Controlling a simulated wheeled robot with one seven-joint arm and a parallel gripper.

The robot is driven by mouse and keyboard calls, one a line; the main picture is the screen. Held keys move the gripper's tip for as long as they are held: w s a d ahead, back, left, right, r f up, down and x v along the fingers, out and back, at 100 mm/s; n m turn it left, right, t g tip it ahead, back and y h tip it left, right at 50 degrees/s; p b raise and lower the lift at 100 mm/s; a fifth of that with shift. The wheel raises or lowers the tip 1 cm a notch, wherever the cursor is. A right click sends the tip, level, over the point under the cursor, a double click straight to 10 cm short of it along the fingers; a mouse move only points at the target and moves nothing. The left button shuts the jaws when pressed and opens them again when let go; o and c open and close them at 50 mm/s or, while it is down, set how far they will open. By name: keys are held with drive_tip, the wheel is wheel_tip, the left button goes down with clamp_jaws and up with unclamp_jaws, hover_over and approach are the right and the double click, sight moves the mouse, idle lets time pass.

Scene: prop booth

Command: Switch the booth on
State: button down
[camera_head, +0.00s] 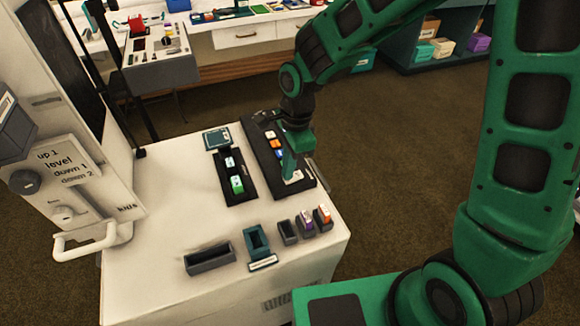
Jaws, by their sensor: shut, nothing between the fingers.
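The booth is a white cabinet with a worktop (165,240) and an upright front panel (90,160) at the left. My gripper (290,172) is shut and empty, pointing down at the near end of the right dark tray (307,181), close to a white labelled piece (295,178). I cannot tell whether it touches. No switch is clearly marked as the booth's.
Along the front stand a long grey bin (210,259), a teal holder (256,242) and small card-filled boxes (322,215). Bare worktop lies at the left. Desks and shelves stand behind.

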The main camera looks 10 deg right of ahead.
drive_tip(key=shift+w+d+r, duration=0.1)
drive_tip(key=shift+d+r, duration=0.05)
drive_tip(key=shift+d, duration=0.3)
drive_tip(key=shift+r, duration=0.1)
drive_tip(key=shift+r, duration=0.2)
wheel_tip(320, 180, up, 13)
drive_tip(key=a, duration=0.2)
drive_tip(key=shift+s, duration=0.2)
drive_tip(key=shift+r, duration=0.1)
